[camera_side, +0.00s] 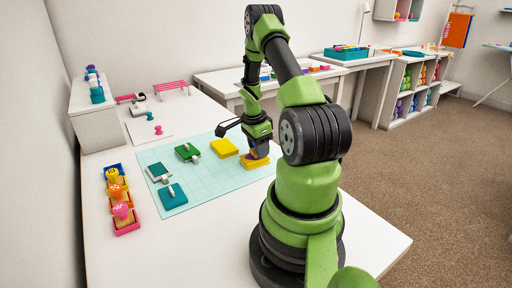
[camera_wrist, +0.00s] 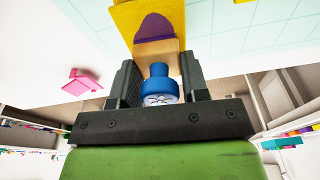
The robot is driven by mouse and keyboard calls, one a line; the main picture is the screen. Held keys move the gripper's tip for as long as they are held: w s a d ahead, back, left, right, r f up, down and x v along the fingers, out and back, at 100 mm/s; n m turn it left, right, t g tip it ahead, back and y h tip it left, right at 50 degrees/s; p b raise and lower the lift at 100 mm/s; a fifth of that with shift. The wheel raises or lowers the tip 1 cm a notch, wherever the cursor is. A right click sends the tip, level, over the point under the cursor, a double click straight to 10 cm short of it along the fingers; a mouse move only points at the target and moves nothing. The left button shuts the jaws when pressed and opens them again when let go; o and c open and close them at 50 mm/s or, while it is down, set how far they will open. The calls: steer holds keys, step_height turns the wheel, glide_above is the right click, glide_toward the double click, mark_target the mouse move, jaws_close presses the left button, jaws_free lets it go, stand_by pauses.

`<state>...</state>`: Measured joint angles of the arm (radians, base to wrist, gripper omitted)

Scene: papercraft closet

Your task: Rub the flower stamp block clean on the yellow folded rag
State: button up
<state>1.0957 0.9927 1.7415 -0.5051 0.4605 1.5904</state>
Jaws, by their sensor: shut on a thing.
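My gripper (camera_wrist: 158,88) is shut on the blue handle (camera_wrist: 160,72) of a stamp with a pale wooden block (camera_wrist: 156,50). White marks show on the handle's top; the stamping face is hidden. The yellow rag (camera_wrist: 124,20) lies at the block, with a purple stain beside it. In the side view my gripper (camera_side: 259,148) is low over the yellow rag (camera_side: 256,164) at the right part of the teal mat. The held stamp is mostly hidden there. I cannot tell for sure whether block and rag touch.
A tray row (camera_side: 127,224) of knobbed stamps stands at left. A pink stamp (camera_side: 158,130) sits on white paper behind. The white table's front is clear.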

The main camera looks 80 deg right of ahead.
steer(key=shift+w+a, duration=0.75)
steer(key=shift+s+d, duration=0.75)
steer(key=shift+s, duration=0.05)
steer(key=shift+w+a, duration=0.75)
steer(key=shift+w, duration=0.1)
steer(key=shift+r, duration=0.65)
